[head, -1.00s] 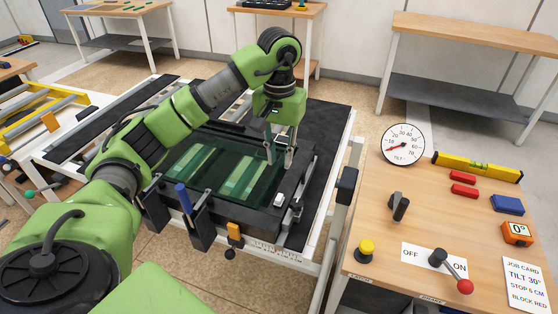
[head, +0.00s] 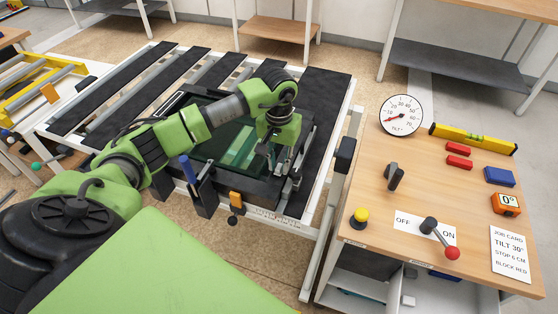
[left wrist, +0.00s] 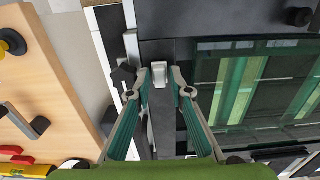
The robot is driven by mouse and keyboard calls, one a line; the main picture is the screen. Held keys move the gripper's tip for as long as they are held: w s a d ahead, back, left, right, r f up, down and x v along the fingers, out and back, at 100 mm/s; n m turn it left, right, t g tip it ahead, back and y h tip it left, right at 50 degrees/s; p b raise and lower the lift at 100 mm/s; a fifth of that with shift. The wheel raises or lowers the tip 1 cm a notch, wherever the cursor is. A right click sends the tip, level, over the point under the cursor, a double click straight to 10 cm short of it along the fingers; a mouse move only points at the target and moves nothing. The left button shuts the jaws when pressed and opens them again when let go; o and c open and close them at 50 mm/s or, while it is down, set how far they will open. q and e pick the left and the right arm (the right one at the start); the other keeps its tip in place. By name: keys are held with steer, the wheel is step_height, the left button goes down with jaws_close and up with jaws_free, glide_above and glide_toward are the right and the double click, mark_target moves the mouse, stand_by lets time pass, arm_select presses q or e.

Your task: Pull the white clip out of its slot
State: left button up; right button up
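The white clip (left wrist: 162,72) shows in the left wrist view on the dark border beside the glazed frame (left wrist: 250,95). My left gripper (left wrist: 163,76) is open, with one finger on each side of the clip. Whether either finger touches it is hard to tell. In the head view my left gripper (head: 276,163) is low over the near right part of the glazed frame (head: 215,145), and the clip cannot be made out behind it. The slot itself is not clear. My right gripper is not in view.
A wooden bench (head: 360,235) stands at the right with a tilt dial (head: 401,115), a yellow level (head: 470,138), red blocks and a red-knobbed lever (head: 440,238). Blue (head: 188,168) and orange (head: 236,199) handled clamps stand along the frame's near edge.

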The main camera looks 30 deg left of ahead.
mark_target(279, 166)
arm_select(q)
jaws_close()
steer(key=shift+w+r, duration=0.25)
steer(key=shift+r, duration=0.1)
stand_by(0.7)
steer(key=shift+s+r, duration=0.25)
steer(key=shift+r, duration=0.1)
steer(key=shift+w+r+p, duration=0.1)
steer(key=shift+r+p, duration=0.25)
steer(key=shift+r, duration=0.8)
